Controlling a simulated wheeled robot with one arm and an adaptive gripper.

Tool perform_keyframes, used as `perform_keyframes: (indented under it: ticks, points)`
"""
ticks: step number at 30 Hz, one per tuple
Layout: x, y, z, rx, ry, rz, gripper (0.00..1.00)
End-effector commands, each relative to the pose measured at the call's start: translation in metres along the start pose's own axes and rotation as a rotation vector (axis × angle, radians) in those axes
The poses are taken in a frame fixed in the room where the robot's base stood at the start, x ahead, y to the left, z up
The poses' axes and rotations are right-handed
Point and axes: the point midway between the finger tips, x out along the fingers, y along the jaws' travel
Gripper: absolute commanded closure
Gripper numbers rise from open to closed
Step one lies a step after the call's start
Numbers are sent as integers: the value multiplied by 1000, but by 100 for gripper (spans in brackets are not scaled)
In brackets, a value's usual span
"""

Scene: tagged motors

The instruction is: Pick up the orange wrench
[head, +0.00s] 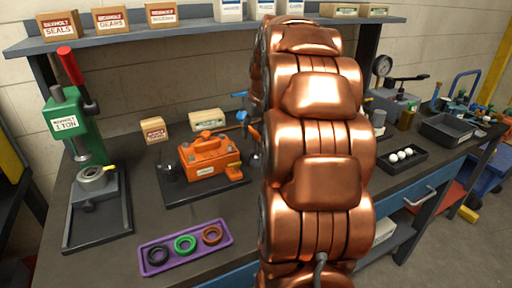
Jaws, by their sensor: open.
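I cannot make out an orange wrench for certain. A thin brownish-orange bar (231,128) shows behind the orange machine, partly cut off by my arm; I cannot tell what it is. My copper-coloured arm fills the middle of the head view and hides much of the bench behind it. My gripper cannot be made out; it is hidden behind the arm or out of the picture. Small blue parts (240,95) show at the arm's left edge, and I cannot tell what they belong to.
The dark bench (110,262) bears a green press (78,125), an orange machine (208,152), a purple tray (222,238) with three rings, and a black tray (385,165) with white balls. A shelf (215,25) with boxes runs above. Bare bench surrounds the purple tray.

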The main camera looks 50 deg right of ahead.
Motion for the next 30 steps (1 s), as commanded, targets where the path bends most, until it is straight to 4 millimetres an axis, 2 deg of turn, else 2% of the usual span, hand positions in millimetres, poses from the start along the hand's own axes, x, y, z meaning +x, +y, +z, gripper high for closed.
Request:
perform_keyframes:
  ticks: [1, 3, 7, 20, 30]
  points:
    - [3, 13, -3, 9, 10, 8, 58]
    - [3, 24, -7, 14, 22, 17, 58]
    - [7, 34, -11, 17, 31, 23, 58]
    - [39, 32, -14, 16, 30, 24, 58]
    - [80, 29, -17, 18, 27, 20, 58]
